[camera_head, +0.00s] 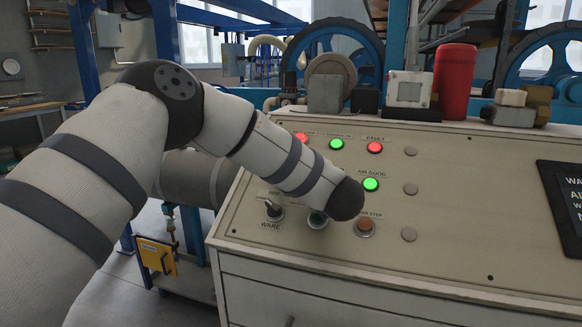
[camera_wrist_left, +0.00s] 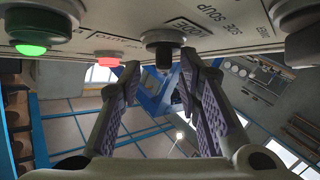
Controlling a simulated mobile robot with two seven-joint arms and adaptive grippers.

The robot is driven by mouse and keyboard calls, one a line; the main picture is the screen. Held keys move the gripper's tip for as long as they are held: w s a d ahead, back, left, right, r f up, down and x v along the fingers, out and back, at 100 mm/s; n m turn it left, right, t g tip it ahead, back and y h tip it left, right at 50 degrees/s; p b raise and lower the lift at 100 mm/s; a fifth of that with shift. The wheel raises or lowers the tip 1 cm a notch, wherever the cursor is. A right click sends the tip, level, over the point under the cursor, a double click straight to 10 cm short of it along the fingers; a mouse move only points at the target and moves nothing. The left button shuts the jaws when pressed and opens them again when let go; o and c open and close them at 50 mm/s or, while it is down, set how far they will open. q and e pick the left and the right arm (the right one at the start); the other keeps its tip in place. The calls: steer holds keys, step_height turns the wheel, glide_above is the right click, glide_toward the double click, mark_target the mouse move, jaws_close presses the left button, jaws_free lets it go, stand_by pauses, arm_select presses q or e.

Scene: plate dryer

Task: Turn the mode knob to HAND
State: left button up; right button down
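The sloped beige control panel (camera_head: 470,240) fills the right of the head view. In the left wrist view a black knob (camera_wrist_left: 163,38) projects from the panel; I take it for the mode knob. Nothing is held. In the head view my left forearm lies across the panel and hides this gripper and that knob. My right gripper is in neither view.
A ware selector (camera_head: 273,208), a green button (camera_head: 318,219) and an orange button (camera_head: 366,226) line the panel's lower part. Lit lamps, such as the green AIR GOOD lamp (camera_head: 371,184), sit above. A red cylinder (camera_head: 454,82) stands behind. The panel's right-middle is clear.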

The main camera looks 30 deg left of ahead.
arm_select(q)
steer(key=v, duration=1.2)
